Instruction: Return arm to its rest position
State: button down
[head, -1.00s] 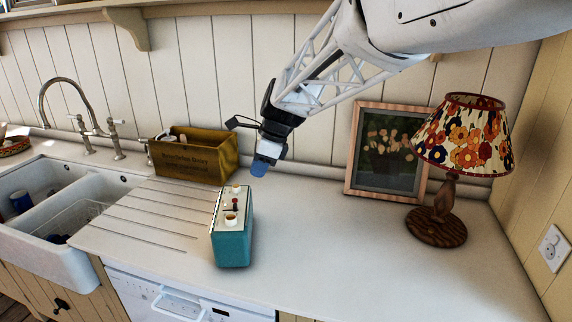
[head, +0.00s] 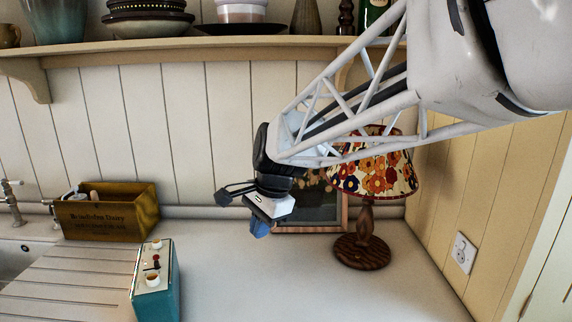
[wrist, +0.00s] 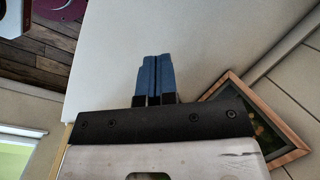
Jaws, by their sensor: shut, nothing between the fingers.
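My gripper (head: 260,228) hangs above the white worktop (head: 235,290), in front of the framed picture (head: 325,222), at the end of my raised arm. In the wrist view its two blue fingers (wrist: 155,75) lie together, shut with nothing between them. In the head view a teal box (head: 155,285) with small knobs on its top stands to the left of the gripper and lower, apart from it. My arm comes in from the upper right and partly hides the lamp and the framed picture.
A lamp with a flowered shade (head: 378,180) stands on the right of the worktop. A wooden crate (head: 108,215) is at the left, near the sink (head: 15,260). A shelf (head: 210,45) with bowls and bottles runs above. The middle of the worktop is clear.

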jog(key=s+d+f+n+t+h, duration=0.1)
jog(key=s+d+f+n, duration=0.2)
jog(key=s+d, duration=0.8)
jog(key=s+d+f+n+t+h, duration=0.1)
jog(key=s+d+f+n+h, duration=0.1)
jog(key=s+d+n, duration=0.4)
jog(key=s+d, duration=0.5)
jog(key=d, duration=0.2)
jog(key=shift+s+f, duration=0.2)
jog(key=shift+f, duration=0.2)
jog(key=w+a+r+n+g+y, duration=0.25)
jog(key=w+a+y, duration=0.25)
jog(key=w+a, duration=1.25)
jog(key=w+a+f+g+y, duration=0.1)
jog(key=w+a+y, duration=0.1)
jog(key=w+a, duration=0.5)
jog(key=w+a+f+n+g+y, duration=0.1)
jog(key=w+a+f+g, duration=0.1)
jog(key=w+a, duration=0.5)
jog(key=a, duration=0.6)
jog(key=shift+y, duration=0.4)
jog(key=shift+a+f+n, duration=0.1)
jog(key=shift+f+n, duration=0.05)
jog(key=shift+n, duration=0.1)
